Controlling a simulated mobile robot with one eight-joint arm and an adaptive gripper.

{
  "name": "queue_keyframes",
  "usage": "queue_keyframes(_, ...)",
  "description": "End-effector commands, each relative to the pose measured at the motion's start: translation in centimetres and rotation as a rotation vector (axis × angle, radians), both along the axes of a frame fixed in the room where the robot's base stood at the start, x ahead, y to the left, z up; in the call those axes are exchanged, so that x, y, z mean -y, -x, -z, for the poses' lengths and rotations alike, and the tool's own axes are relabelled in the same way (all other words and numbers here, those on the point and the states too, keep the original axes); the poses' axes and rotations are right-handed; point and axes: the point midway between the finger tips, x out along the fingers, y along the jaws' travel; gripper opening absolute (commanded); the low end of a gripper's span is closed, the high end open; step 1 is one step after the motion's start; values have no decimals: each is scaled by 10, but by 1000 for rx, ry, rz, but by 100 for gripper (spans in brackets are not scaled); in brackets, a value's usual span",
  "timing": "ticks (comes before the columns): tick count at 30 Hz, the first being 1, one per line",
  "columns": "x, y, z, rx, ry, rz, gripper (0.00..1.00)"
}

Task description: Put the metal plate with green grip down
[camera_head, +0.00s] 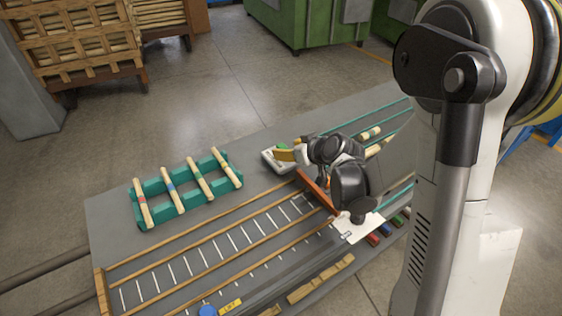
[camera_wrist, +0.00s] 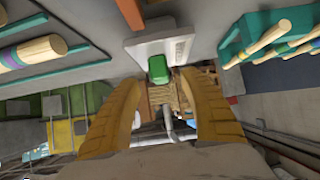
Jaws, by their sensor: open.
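The metal plate (camera_head: 269,163) is a flat grey piece that appears to lie on the grey table near its far edge. Its green grip (camera_head: 281,148) shows just beside my yellow fingers. In the wrist view the plate (camera_wrist: 140,47) is ahead of my fingers, with the green grip (camera_wrist: 158,68) standing up between the fingertips. My gripper (camera_head: 289,155) is open, and in the wrist view its two fingers (camera_wrist: 160,82) are spread wide, one on each side of the grip, with gaps between. Part of the plate is hidden by my gripper in the head view.
A green rack (camera_head: 190,190) with several striped wooden sticks stands left on the table. Wooden rails (camera_head: 190,255) with a row of white marks run along the front. A reddish-brown bar (camera_head: 316,190) and a white sheet (camera_head: 361,228) lie near my arm. Green rails and sticks are to the right.

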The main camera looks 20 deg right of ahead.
Motion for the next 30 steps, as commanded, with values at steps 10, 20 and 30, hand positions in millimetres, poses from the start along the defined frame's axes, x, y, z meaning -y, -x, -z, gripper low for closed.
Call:
queue_keyframes(10, -9, -27, 20, 0, -1, 1, 50)
queue_keyframes(20, -9, -27, 20, -1, 0, 1, 0)
queue_keyframes(30, -9, -27, 19, 0, 0, 1, 0)
